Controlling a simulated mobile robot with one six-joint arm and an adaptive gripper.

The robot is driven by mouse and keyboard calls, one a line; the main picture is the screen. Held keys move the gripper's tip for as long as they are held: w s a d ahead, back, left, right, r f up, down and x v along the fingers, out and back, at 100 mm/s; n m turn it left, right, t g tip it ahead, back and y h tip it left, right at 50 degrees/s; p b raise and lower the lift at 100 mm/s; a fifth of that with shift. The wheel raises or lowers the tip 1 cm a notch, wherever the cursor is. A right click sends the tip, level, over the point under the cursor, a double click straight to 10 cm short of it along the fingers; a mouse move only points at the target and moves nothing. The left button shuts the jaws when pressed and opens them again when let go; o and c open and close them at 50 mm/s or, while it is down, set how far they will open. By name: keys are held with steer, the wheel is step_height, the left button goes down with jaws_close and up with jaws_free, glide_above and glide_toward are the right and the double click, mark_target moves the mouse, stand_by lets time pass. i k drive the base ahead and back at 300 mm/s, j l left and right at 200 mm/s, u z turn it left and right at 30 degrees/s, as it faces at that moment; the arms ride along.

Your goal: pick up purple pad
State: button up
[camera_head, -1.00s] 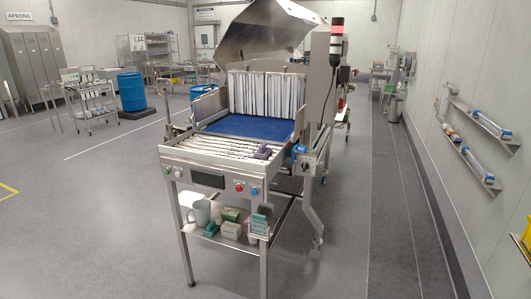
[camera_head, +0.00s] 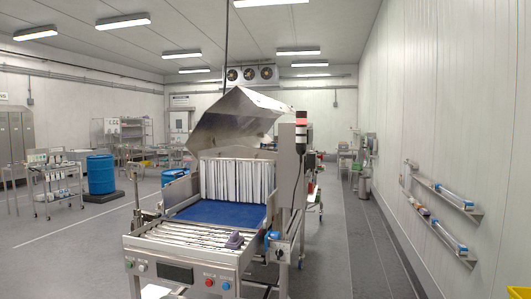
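A small purple pad (camera_head: 234,240) lies on the metal rollers (camera_head: 185,236) at the front of the conveyor machine, near their right side. The rollers lead back to a blue belt (camera_head: 215,212) in front of white strip curtains. My gripper does not show in this view.
The conveyor machine has a raised steel hood (camera_head: 232,122) and a red-and-white signal light (camera_head: 301,130). A blue barrel (camera_head: 101,177) and a cart (camera_head: 54,185) stand at the left. Wall shelves (camera_head: 440,208) hang at the right.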

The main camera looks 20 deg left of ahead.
mark_target(235, 240)
steer(key=i+j+u, duration=0.1)
steer(key=i+u, duration=0.2)
steer(key=u, duration=0.15)
steer(key=i+u, duration=0.3)
steer(key=u, duration=0.15)
